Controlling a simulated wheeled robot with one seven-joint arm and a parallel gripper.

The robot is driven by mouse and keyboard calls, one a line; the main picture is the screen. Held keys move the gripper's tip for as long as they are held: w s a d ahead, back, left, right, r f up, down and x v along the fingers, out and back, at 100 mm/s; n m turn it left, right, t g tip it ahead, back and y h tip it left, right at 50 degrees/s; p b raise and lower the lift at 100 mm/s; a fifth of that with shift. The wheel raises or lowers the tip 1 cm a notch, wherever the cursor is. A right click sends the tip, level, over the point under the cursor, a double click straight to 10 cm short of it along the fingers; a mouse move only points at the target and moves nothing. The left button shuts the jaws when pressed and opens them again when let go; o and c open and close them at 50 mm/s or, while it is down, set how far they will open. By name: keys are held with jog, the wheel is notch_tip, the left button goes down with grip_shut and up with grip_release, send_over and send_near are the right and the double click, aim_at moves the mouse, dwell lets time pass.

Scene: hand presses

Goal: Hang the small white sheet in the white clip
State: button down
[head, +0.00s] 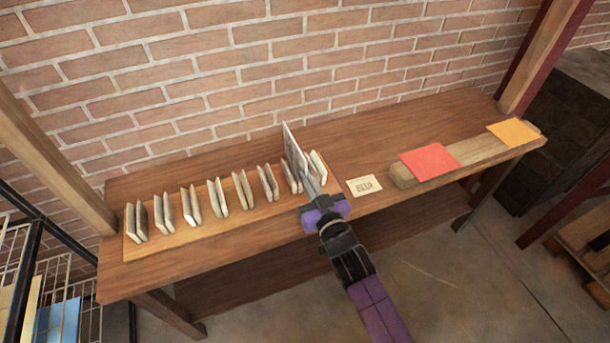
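A small white sheet (293,149) with grey print stands nearly upright, seen almost edge-on, above the right end of a row of clips. My gripper (310,181) is at its lower right edge and appears shut on it. Several cream-white clips (243,189), each a pair of upright plates, stand on a low wooden board. The sheet's lower edge is near the second clip from the right (290,178); the gripper and sheet partly hide this spot. I cannot tell whether the sheet is between the plates. The rightmost clip (319,167) is just right of the gripper.
A printed card (363,185) lies flat on the table (270,230) right of the clips. A red sheet (430,161) and an orange sheet (514,132) lie on a wooden beam (472,152). A brick wall (250,70) is behind; wooden posts flank the table.

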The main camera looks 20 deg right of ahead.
jog(key=shift+s, duration=2.15)
